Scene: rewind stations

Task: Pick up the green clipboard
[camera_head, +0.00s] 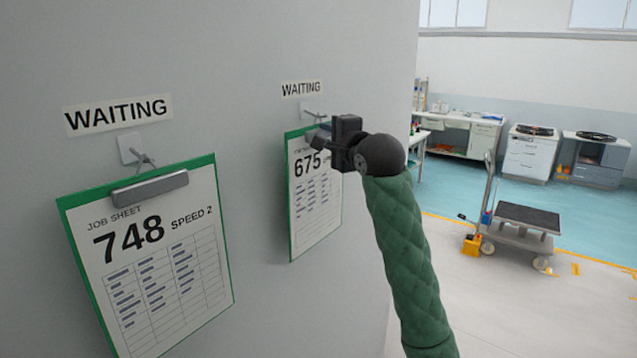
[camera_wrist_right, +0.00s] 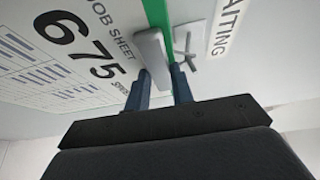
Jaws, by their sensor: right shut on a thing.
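A green clipboard with job sheet 675 (camera_head: 315,215) hangs on the grey wall below a WAITING label. My right gripper (camera_head: 320,138) is at its top edge, shut on it near the metal clip. In the right wrist view, the two fingers (camera_wrist_right: 161,82) stand either side of the board's top edge, beside its grey clip (camera_wrist_right: 151,58). The hook (camera_wrist_right: 187,50) is just beyond the edge; I cannot tell whether the board still touches it. A second green clipboard, sheet 748 SPEED 2 (camera_head: 150,275), hangs at the left from its own hook (camera_head: 143,158). My left gripper is not in view.
The grey wall (camera_head: 240,120) ends right of the gripper. Beyond it is open floor with a trolley (camera_head: 525,218), a workbench (camera_head: 470,122) and cabinets (camera_head: 530,155) at the back.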

